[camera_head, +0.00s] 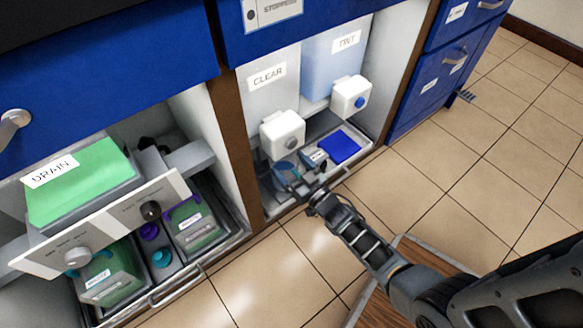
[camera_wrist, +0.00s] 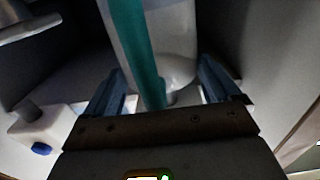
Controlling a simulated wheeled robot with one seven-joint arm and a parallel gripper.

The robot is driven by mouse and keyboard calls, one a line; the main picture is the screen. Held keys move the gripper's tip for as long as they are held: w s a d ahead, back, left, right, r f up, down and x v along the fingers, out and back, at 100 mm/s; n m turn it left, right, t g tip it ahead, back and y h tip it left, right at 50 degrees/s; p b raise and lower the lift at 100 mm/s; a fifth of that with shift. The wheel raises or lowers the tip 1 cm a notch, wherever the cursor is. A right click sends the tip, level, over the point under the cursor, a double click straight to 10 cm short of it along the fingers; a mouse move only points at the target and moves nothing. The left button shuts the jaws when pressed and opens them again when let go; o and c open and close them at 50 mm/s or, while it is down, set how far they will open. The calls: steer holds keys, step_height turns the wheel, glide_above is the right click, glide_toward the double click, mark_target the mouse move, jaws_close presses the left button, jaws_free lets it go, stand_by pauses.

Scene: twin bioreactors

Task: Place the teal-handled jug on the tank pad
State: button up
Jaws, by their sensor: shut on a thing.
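The teal-handled jug shows in the wrist view as a pale, see-through body (camera_wrist: 178,45) with an upright teal handle (camera_wrist: 133,45). My gripper (camera_wrist: 165,85) is shut on it, with the handle between the blue-grey fingers. In the head view my gripper (camera_head: 303,190) reaches into the right bay at floor level. The jug (camera_head: 285,171) is small and partly hidden there, below the CLEAR tank's tap. A blue square pad (camera_head: 340,148) lies on the tray to its right, below the TINT tank's tap. Whether the jug's base touches the tray cannot be told.
The CLEAR tank (camera_head: 270,100) and TINT tank (camera_head: 332,65) stand above, with white tap blocks (camera_head: 282,134) and (camera_head: 351,97) jutting forward. A small labelled item (camera_head: 316,158) sits beside the blue pad. A brown post (camera_head: 235,130) divides the bays. Left bay holds green containers (camera_head: 115,278).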

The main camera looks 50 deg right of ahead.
steer(key=shift+f, duration=0.15)
steer(key=o, duration=1.4)
steer(key=shift+r, duration=0.2)
steer(key=shift+s+a, duration=0.1)
steer(key=shift+s, duration=0.25)
steer(key=p+v, duration=0.2)
steer(key=v, duration=0.9)
steer(key=shift+s+p, duration=0.2)
steer(key=shift+p, duration=0.15)
